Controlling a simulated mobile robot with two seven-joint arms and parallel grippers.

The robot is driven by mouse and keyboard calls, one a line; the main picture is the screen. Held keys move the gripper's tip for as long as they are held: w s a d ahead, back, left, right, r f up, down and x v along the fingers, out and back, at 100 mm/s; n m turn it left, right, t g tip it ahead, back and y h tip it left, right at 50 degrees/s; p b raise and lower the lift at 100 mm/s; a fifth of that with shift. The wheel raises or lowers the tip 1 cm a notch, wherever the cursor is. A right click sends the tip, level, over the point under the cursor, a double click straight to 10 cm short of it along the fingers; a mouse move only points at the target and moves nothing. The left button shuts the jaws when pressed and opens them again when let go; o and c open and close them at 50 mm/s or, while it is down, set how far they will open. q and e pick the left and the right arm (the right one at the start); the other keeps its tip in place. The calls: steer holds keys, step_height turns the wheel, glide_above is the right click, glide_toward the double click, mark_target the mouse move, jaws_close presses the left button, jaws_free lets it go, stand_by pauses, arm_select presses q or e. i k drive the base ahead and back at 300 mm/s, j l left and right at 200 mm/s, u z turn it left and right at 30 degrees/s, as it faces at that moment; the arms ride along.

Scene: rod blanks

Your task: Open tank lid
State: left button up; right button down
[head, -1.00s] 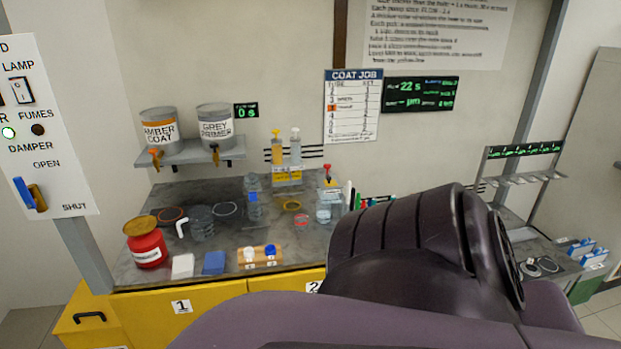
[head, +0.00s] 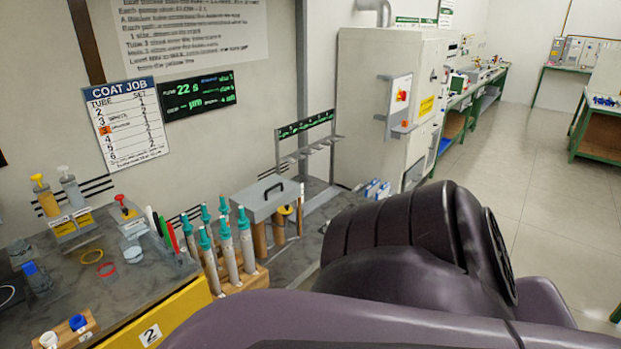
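A grey tank lid (head: 257,200) with a dark arched handle (head: 272,190) shows in the head view, on the bench just left of the picture's middle. It looks flat and closed. Brown cylindrical shapes (head: 259,238) show below its front edge; the rest of the tank's lower part is hard to make out. My own dark arm fills the lower middle and right of the picture, to the right of and nearer than the lid. Neither gripper shows, so what they hold cannot be seen.
A wooden rack (head: 240,281) of several teal-capped tubes stands in front of the lid. A grey stand (head: 310,145) with a green display rises behind it. Bottles and rings lie on the bench at left. A white cabinet (head: 375,75) stands behind; open floor (head: 540,185) lies right.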

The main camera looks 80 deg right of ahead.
mark_target(260, 200)
steer(key=z, duration=2.2)
steer(key=i+l+u, duration=0.25)
steer(key=i+u, duration=0.15)
steer(key=i, duration=0.15)
steer(key=i+l+u, duration=0.35)
steer(key=i, duration=0.2)
steer(key=i+l+u, duration=0.4)
steer(key=i+l, duration=0.1)
steer(key=l, duration=0.05)
